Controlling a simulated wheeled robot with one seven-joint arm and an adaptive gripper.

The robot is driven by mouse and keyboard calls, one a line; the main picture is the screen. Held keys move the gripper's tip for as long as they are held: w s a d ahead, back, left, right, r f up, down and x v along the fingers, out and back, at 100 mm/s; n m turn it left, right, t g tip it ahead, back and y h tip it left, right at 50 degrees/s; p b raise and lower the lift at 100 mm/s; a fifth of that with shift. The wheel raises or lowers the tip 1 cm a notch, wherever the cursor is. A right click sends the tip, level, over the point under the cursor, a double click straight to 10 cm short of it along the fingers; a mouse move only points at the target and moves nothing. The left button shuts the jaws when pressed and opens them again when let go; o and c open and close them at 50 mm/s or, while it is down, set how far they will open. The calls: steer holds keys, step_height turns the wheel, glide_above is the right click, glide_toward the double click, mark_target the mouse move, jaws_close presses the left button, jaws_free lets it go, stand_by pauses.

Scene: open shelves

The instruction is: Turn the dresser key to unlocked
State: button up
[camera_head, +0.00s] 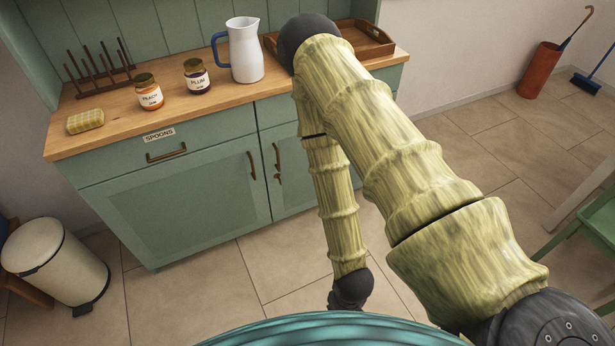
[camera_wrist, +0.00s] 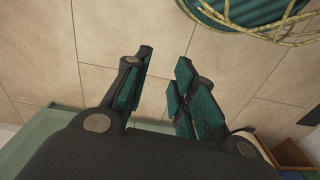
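The green dresser (camera_head: 190,200) stands at the back left with a wooden top. Its left door has a bronze handle (camera_head: 251,165), and its right door has another (camera_head: 276,154). A small dark bronze shape (camera_head: 279,175) just below the right door's handle may be the key; its turn cannot be made out.
A drawer labelled SPOONS (camera_head: 165,152) is shut. On top are a sponge (camera_head: 85,121), a rack (camera_head: 98,72), a peach jar (camera_head: 149,92), a plum jar (camera_head: 196,77), a jug (camera_head: 245,52) and a tray (camera_head: 368,40). A bin (camera_head: 55,262) stands left; a green chair (camera_head: 595,225) right.

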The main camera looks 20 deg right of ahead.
steer(key=w+a+f+t+y+b, duration=0.1)
steer(key=w+f+t+b, duration=0.2)
steer(key=w+f+b, duration=0.35)
steer(key=w+a+f+n+t+y+b, duration=0.15)
steer(key=w+f+b, duration=0.25)
steer(key=w+b, duration=0.55)
steer(key=w+a+f+t+b, duration=0.2)
steer(key=w+f+t+b, duration=0.25)
steer(key=w, duration=0.75)
steer(key=w+d+t+b, duration=0.3)
steer(key=w+b, duration=0.4)
steer(key=w, duration=0.4)
steer(key=w+d+r+t+h+b, duration=0.1)
steer(key=w+d+t+b, duration=0.1)
steer(key=w+b, duration=0.6)
steer(key=w+d+t+h+b, duration=0.1)
steer(key=w+d+t+b, duration=0.2)
steer(key=w, duration=1.1)
steer(key=shift+w+d+r+m+t+b, duration=0.35)
steer(key=shift+d+b, duration=0.6)
steer(key=shift+b, duration=1.55)
steer(key=shift+f, duration=0.1)
jaws_close()
